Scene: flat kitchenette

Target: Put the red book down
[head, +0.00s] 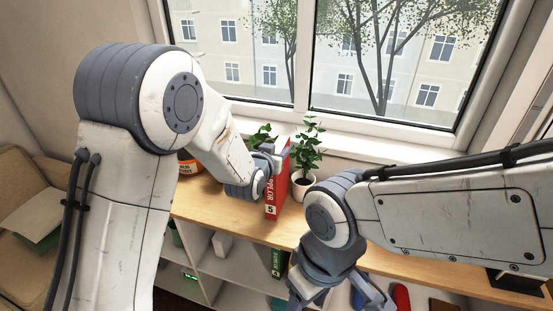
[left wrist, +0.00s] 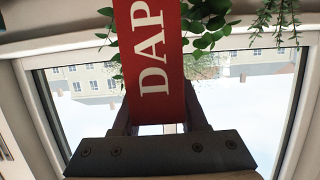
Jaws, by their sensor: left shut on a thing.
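The red book (head: 273,197) stands upright at the wooden shelf top (head: 225,211), with white lettering on its spine. I cannot tell whether its lower edge touches the wood. My left gripper (head: 270,165) is shut on the book. In the left wrist view the red spine (left wrist: 155,60) rises between the fingers, showing the letters "DAP". The fingertips are partly hidden behind the book. My right gripper (head: 338,293) is open and empty in front of the shelf, its fingers partly cut off by the picture's lower edge.
A potted plant (head: 306,180) in a white pot stands close right of the book. Another plant (head: 261,136) and an orange pot (head: 188,166) are behind my left arm. Cubbies below hold a green book (head: 279,263). A window is behind.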

